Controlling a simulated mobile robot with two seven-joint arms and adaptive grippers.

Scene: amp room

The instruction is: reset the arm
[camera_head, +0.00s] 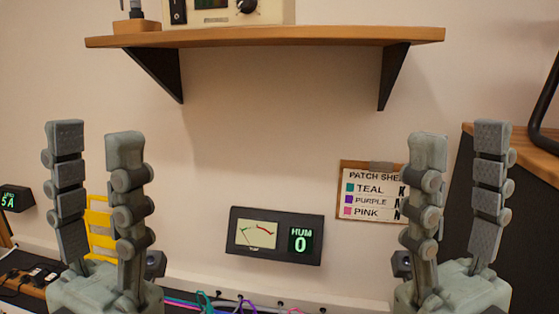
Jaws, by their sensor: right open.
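My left gripper (95,140) stands upright at the lower left with its two grey jointed fingers apart and nothing between them. My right gripper (460,142) stands upright at the lower right, open, with nothing between its fingers. Both are in front of the wall and apart from anything else. The arms below the gripper bases are out of the frame.
A wooden shelf (260,38) with a device (215,12) on it spans the top. A meter reading HUM 0 (275,237), coloured cables (235,303) and a patch sheet (365,190) are low. A dark wood-topped cabinet (530,200) stands right. The middle wall is clear.

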